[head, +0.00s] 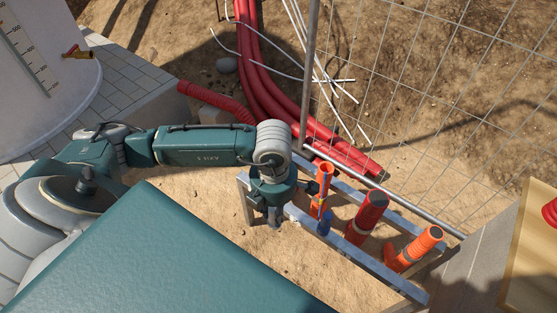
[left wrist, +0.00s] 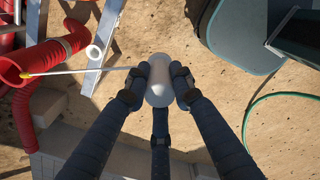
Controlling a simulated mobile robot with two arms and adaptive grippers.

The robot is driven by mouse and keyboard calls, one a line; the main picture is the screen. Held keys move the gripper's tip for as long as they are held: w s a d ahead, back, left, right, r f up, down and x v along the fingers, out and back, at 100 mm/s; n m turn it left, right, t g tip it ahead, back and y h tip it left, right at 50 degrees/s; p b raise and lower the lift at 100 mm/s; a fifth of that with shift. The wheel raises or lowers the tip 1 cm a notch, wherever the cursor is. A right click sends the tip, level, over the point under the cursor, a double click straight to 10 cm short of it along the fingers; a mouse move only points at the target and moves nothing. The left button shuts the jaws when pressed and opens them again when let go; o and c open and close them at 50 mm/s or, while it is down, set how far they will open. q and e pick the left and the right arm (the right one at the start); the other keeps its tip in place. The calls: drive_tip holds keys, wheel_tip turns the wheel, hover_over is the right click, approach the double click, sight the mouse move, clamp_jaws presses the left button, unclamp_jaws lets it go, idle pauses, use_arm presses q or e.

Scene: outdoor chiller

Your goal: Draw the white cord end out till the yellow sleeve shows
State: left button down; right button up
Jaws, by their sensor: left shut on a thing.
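In the left wrist view, my left gripper (left wrist: 158,88) is shut on a pale, rounded cord end (left wrist: 159,92) held between its dark fingers. The thin white cord (left wrist: 100,69) runs from there nearly straight left to the open mouth of a red pipe (left wrist: 8,68). A small yellow sleeve (left wrist: 26,75) shows on the cord at that mouth. The gripper is well clear of the pipe mouth. In the head view, my left gripper (head: 276,212) hangs beside the metal frame; the cord cannot be made out there. My right gripper is in neither view.
An orange pipe (head: 325,177), a red pipe stub (head: 368,215) and another orange pipe (head: 418,247) stand along the metal frame (head: 340,240). Red conduits (head: 262,75) and a wire fence (head: 430,95) lie behind. A wooden board (head: 530,262) stands at right. Sandy ground below is open.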

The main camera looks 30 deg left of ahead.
use_arm(q)
drive_tip(key=shift+s, duration=0.1)
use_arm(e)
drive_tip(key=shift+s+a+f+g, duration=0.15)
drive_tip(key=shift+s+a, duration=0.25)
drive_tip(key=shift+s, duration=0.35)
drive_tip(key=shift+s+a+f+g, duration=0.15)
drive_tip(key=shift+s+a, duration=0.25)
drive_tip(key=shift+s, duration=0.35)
